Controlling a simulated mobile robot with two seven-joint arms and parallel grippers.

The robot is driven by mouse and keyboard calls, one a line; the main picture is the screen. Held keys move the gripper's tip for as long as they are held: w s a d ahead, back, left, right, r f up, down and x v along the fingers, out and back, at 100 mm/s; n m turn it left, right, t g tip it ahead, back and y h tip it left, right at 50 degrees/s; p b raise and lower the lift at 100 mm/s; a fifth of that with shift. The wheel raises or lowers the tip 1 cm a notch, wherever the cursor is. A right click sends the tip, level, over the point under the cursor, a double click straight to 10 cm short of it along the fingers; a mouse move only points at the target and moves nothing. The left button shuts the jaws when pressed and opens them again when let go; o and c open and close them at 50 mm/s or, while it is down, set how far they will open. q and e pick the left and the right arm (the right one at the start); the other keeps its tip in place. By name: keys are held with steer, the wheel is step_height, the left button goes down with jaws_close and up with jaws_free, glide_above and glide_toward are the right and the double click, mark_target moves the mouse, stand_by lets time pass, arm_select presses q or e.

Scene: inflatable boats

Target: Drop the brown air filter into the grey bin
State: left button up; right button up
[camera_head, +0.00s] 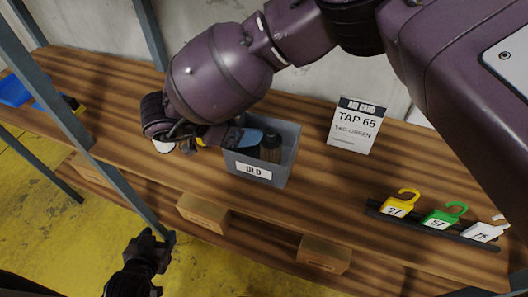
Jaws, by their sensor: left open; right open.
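The grey bin (287,165), labelled OLD, stands upright on the wooden shelf near the middle. A dark brown, ribbed, round piece (271,152), which looks like the air filter, is inside the bin against its right side. My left gripper (148,252) is low at the left in front of the shelf, open and empty, away from the bin.
A TAP 65 card (354,128) stands right of the bin. Yellow, green and white numbered hooks (440,220) sit in a dark rack at right. A white round item (163,146) lies left of the bin. Blue containers (15,91) are far left. A metal post (85,140) crosses the left side.

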steer(key=shift+b+v, duration=0.3)
steer(key=shift+v, duration=2.2)
